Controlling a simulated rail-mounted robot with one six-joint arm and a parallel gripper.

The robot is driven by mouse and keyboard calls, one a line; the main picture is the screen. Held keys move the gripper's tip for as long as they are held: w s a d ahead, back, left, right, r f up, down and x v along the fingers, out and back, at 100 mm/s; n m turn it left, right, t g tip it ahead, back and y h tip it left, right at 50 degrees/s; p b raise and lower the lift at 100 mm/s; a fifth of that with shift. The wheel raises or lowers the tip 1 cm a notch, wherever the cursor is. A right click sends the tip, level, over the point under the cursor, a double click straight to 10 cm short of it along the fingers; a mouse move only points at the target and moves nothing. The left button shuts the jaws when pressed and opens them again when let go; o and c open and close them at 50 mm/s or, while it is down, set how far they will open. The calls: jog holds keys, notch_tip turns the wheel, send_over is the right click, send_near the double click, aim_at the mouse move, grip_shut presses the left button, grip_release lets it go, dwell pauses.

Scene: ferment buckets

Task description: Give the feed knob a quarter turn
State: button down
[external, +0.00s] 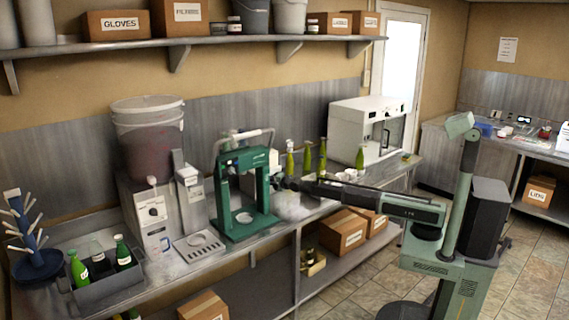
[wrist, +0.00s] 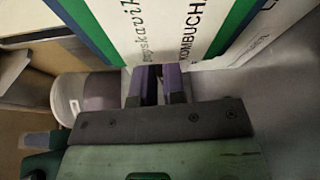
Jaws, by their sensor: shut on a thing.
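My gripper (external: 278,182) is at the end of my outstretched arm, close to the right side of the green press frame in the external view. In the wrist view its two dark fingers (wrist: 157,74) are close together at a white printed panel (wrist: 150,35) with green and blue stripes and kombucha lettering. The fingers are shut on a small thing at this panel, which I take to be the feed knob. The knob is hidden between the fingers, so its shape and angle cannot be told.
The green press (external: 243,190) stands left of my gripper. Green bottles (external: 307,157) and a white cabinet (external: 365,135) stand to the right along the bench. A ferment bucket (external: 148,130) sits on a grey stand further left.

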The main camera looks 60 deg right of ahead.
jog(key=shift+w+m+t+b, duration=0.3)
jog(key=shift+m, duration=0.2)
jog(key=c, duration=1.1)
grip_release()
jog(key=shift+s+r, duration=0.1)
jog(key=shift+r, duration=0.1)
jog(key=shift+c, duration=0.2)
jog(key=shift+f, duration=0.15)
jog(key=shift+f, duration=0.3)
jog(key=shift+s, duration=0.1)
jog(key=s, duration=1)
jog(key=shift+s+a, duration=0.2)
jog(key=shift+s, duration=0.1)
